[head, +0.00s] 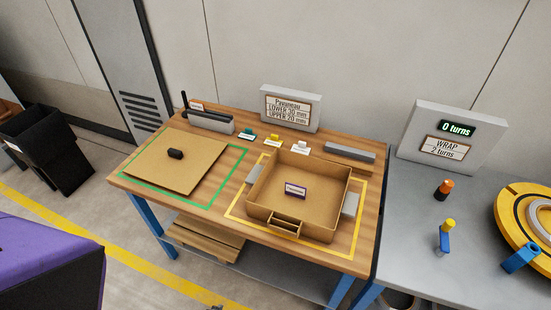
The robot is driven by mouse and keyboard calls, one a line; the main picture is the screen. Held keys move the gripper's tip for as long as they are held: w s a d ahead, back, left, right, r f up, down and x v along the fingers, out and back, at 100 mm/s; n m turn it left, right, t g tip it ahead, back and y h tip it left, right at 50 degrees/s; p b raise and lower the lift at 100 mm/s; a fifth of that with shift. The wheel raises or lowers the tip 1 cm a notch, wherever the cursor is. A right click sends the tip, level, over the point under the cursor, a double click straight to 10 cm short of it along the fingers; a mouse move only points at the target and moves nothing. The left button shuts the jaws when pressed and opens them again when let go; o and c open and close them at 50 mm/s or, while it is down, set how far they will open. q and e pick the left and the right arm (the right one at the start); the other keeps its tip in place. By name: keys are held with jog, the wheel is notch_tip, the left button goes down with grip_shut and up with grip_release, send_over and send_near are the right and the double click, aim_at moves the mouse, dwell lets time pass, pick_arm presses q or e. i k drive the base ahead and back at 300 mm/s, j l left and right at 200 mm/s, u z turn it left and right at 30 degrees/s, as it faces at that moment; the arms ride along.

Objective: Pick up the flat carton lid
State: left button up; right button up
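The flat carton lid (160,171) lies on the left part of the wooden table, on a green outlined area. It is a thin brown sheet with a small black grip block (175,153) on top. An open brown carton (257,212) stands to its right inside a yellow outline, with a small labelled piece (295,190) inside. Neither of my grippers shows in the head view.
A sign board (290,107), a grey holder (210,122) and several small labelled pieces line the table's back. A grey bench (400,220) with a yellow coil (515,220) adjoins at right. A purple-topped dark object (50,260) is at lower left.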

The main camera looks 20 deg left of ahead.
aim_at(177, 161)
jog(key=u, duration=1.4)
jog(key=l+z, duration=0.15)
jog(key=z, duration=0.8)
jog(key=i+j+z, duration=0.15)
jog(key=j, duration=0.8)
jog(key=j+z, duration=0.2)
jog(key=j, duration=0.7)
